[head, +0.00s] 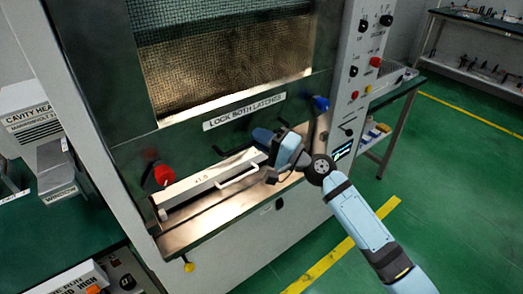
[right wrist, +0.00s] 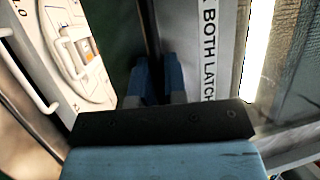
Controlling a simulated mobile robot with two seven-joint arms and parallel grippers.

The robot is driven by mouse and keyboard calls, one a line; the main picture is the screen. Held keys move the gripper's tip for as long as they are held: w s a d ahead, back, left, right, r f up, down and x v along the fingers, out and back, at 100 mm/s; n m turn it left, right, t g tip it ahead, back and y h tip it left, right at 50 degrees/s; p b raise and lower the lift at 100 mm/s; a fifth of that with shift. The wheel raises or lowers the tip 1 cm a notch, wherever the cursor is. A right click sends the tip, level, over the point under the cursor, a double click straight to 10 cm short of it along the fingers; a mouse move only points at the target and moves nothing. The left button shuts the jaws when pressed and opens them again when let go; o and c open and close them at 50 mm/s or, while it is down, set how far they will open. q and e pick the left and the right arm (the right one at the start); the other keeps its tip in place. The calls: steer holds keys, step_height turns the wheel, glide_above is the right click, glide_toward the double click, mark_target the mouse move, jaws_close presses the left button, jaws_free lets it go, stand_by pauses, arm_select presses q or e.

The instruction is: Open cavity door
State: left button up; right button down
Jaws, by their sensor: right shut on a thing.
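The cavity door (head: 130,115) is a dark green panel with a mesh window (head: 225,65) and a white "LOCK BOTH LATCHES" label (head: 244,111). The label also shows in the right wrist view (right wrist: 211,50). A red latch knob (head: 163,174) is at lower left and a blue latch knob (head: 320,102) at right. My right gripper (head: 262,137) is at the door's lower part, just below the label. Its blue fingers (right wrist: 155,85) are shut on the door's handle, which they mostly hide. My left gripper is out of view.
A pale box with a white handle (head: 238,176) sits on the metal ledge (head: 195,235) below the door. A control panel (head: 365,60) with knobs and buttons is on the right. Benches stand at both sides. Green floor (head: 455,200) is clear at right.

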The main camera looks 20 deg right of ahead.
steer(key=p, duration=1.2)
glide_toward(236, 52)
steer(key=x, duration=0.2)
steer(key=f+x, duration=0.1)
steer(key=x, duration=0.1)
steer(key=shift+r+p, duration=0.45)
steer(key=shift+r, duration=0.1)
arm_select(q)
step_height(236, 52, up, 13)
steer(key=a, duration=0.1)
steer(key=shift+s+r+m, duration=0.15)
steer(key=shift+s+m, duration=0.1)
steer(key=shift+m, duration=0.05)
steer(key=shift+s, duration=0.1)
arm_select(e)
steer(key=c, duration=1.2)
jaws_free()
steer(key=shift+f, duration=0.1)
arm_select(q)
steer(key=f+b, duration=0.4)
steer(key=b, duration=0.1)
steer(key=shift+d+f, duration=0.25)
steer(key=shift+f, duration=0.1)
arm_select(e)
steer(key=v, duration=1.3)
steer(key=shift+s+d, duration=0.25)
